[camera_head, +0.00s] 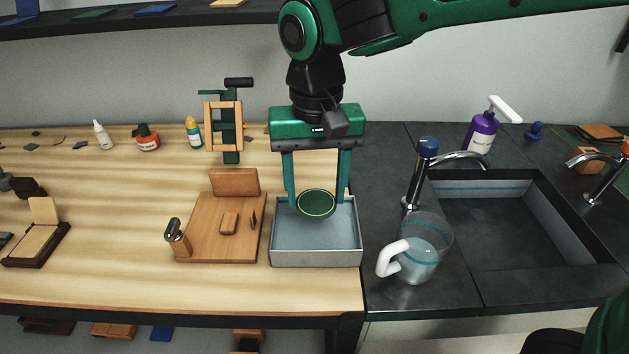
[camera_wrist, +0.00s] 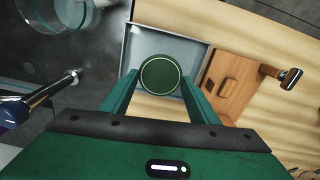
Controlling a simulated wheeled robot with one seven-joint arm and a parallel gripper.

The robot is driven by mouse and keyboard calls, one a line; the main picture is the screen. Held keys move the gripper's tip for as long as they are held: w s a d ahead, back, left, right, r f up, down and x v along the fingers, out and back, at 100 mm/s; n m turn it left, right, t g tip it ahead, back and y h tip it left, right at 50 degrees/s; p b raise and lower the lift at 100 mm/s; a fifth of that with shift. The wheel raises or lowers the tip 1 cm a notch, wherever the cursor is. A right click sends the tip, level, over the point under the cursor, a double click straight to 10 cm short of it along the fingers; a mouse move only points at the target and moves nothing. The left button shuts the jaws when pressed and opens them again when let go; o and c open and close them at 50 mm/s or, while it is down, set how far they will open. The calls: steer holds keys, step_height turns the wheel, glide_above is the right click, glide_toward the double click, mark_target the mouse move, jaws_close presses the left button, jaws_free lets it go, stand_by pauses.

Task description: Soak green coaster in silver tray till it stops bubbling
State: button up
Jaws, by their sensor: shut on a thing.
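The green coaster (camera_head: 316,203) is a round dark green disc with a pale ring near its rim. My gripper (camera_head: 316,200) is shut on it, with one finger at each side. The coaster is over the silver tray (camera_head: 316,256), a square metal tray at the right end of the wooden bench. In the wrist view the coaster (camera_wrist: 160,75) sits between the fingers, with the tray (camera_wrist: 142,42) behind it. I cannot tell whether the coaster touches any water in the tray. No bubbles show.
A wooden board (camera_head: 205,240) with a stamp handle (camera_head: 178,238) stands left of the tray. A clear jug (camera_head: 420,255) with a white handle stands on the dark counter to the right, near a tap (camera_head: 420,175) and the sink (camera_head: 515,235). Small bottles (camera_head: 147,138) stand at the back left.

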steer(key=shift+f, duration=3.65)
stand_by(2.3)
steer(key=shift+r, duration=3.7)
